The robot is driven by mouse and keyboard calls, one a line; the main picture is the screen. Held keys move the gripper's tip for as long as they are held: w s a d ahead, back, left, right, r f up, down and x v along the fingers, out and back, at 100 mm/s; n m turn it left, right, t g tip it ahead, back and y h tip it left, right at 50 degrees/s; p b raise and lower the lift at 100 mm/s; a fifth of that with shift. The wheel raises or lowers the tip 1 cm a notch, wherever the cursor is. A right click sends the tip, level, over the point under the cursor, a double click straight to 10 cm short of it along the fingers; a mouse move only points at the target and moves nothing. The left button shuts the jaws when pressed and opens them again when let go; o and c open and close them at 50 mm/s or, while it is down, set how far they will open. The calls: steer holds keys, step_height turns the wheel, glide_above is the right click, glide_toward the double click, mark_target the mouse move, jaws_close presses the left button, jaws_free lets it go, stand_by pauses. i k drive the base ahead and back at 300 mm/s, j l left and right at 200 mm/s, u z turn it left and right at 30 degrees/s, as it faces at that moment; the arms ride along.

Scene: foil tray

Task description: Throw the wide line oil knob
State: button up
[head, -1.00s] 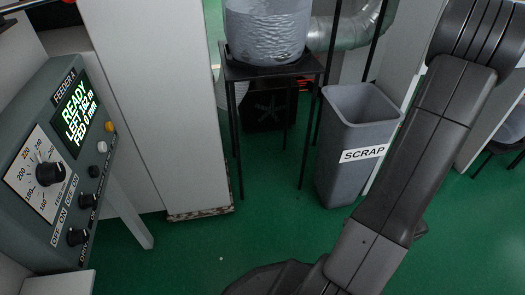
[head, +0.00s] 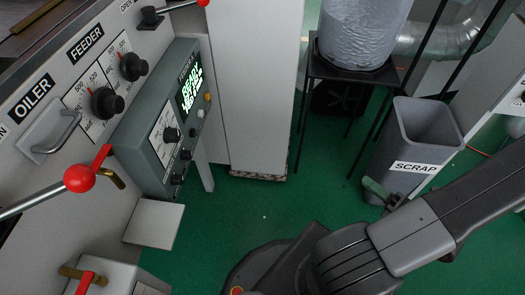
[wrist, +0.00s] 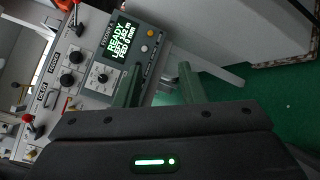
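Two black knobs stand on a white scaled panel at the left, near the OILER and FEEDER labels: a nearer knob (head: 107,103) and a farther knob (head: 132,67). In the wrist view they show at the left as a lower knob (wrist: 67,80) and an upper knob (wrist: 76,54). Their small lettering is unreadable, so I cannot tell which is the wide line oil knob. My gripper (wrist: 158,86) is open and empty, its two green fingers apart. In the head view, a green finger (head: 377,189) shows before the scrap bin, far from the knobs.
The feeder box (head: 150,125) has a lit display, dial and switches. A red-ball lever (head: 79,178) and a grey handle (head: 50,135) stick out near the knobs. The scrap bin (head: 425,125) stands right. Green floor (head: 260,205) is clear in the middle.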

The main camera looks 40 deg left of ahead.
mark_target(185, 155)
steer(key=j+u, duration=0.2)
steer(key=u, duration=0.25)
steer(key=k+j+u, duration=0.1)
steer(key=u, duration=0.3)
steer(key=j+u, duration=0.3)
steer(key=u, duration=0.15)
